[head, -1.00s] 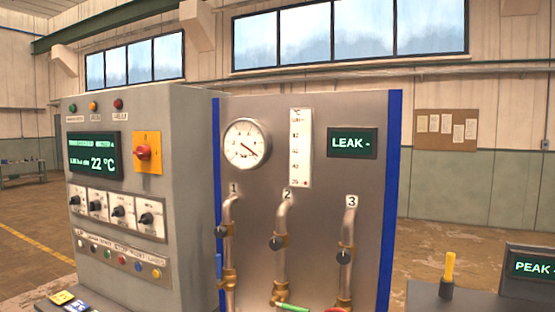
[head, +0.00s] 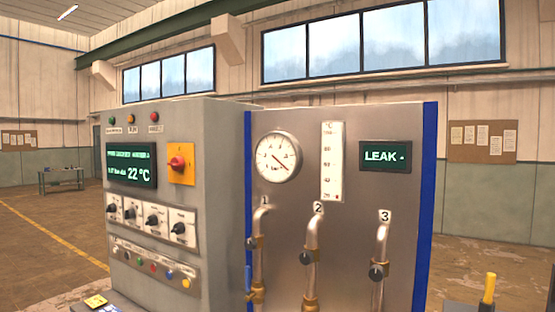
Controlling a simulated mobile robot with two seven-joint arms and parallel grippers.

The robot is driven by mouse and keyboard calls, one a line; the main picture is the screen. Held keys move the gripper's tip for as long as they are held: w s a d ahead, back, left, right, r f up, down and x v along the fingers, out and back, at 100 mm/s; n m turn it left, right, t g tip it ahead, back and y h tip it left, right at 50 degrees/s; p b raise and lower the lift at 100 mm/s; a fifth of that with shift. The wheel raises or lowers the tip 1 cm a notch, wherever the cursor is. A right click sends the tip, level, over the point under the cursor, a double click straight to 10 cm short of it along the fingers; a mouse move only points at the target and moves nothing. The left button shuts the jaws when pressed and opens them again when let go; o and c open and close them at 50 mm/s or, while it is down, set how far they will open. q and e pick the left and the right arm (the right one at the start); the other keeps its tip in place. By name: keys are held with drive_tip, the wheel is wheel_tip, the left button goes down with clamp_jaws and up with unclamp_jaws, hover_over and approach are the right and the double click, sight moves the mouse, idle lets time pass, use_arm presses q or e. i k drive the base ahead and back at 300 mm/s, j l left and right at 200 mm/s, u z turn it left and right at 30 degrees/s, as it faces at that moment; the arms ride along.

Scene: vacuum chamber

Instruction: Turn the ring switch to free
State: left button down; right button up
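A grey control cabinet (head: 225,170) stands at the left of the machine. Its front carries a row of black rotary knobs on white plates, among them a left knob (head: 112,208), a middle knob (head: 153,220) and a right knob (head: 179,228). Their labels are too small to read, so I cannot tell which is the ring switch or where it points. A red rotary switch (head: 177,163) on a yellow plate sits above them. Neither of my grippers shows in the head view.
A metal panel with a blue edge (head: 424,200) stands right of the cabinet. It bears a round gauge (head: 277,158), a LEAK display (head: 385,156) and pipes numbered 1 to 3. Coloured buttons (head: 153,267) line the cabinet below the knobs. Open floor (head: 45,230) lies to the left.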

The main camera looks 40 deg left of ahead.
sight(179, 228)
drive_tip(key=u, duration=2)
